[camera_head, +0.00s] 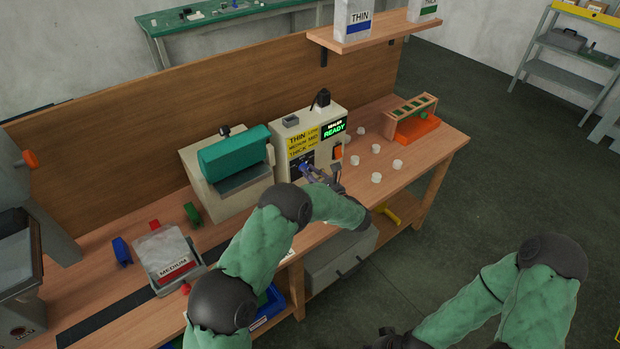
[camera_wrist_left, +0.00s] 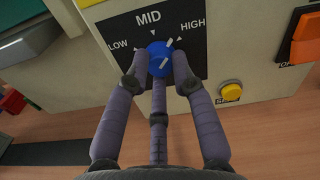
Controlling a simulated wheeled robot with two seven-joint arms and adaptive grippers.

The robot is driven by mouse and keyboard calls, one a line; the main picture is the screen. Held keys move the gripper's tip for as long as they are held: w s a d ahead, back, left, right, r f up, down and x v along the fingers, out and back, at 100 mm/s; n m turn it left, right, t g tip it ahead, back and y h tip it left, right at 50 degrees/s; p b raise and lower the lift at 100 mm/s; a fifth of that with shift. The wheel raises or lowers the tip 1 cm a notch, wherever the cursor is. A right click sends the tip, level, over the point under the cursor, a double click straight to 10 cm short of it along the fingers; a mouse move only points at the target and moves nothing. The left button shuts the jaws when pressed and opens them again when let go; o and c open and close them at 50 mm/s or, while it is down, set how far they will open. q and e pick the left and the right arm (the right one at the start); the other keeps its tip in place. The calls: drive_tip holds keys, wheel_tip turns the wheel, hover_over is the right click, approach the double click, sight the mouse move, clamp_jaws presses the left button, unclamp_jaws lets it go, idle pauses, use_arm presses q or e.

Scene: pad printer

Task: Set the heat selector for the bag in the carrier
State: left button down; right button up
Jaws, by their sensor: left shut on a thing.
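The heat selector is a blue knob (camera_wrist_left: 159,68) on a black dial plate marked LOW, MID and HIGH. Its white mark tilts up and right, seemingly between the MID and HIGH arrows. My left gripper (camera_wrist_left: 160,62) is shut on the knob, its fingers around it; it also shows at the sealer's control box in the head view (camera_head: 308,172). The bag (camera_head: 163,250) lies in the grey carrier (camera_head: 179,284) at left, with a red label reading MEDIUM. My right gripper (camera_head: 395,338) is low at the bottom edge, its fingers unclear.
The control box (camera_head: 333,115) shows SEALER READY and a yellow chart (camera_head: 298,145) pairing THIN, MEDIUM, THICK with heat settings. A yellow button (camera_wrist_left: 232,88) and an orange switch (camera_wrist_left: 305,35) sit right of the dial. A teal-topped sealer (camera_head: 233,150) stands left; several white caps lie right.

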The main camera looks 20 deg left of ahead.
use_arm(q)
drive_tip(key=shift+r+n+b, duration=0.2)
drive_tip(key=shift+n+b, duration=1.85)
drive_tip(key=shift+n, duration=2.15)
drive_tip(key=c, duration=1.1)
unclamp_jaws()
drive_tip(key=shift+a, duration=0.1)
drive_tip(key=shift+o, duration=0.2)
drive_tip(key=shift+f, duration=0.1)
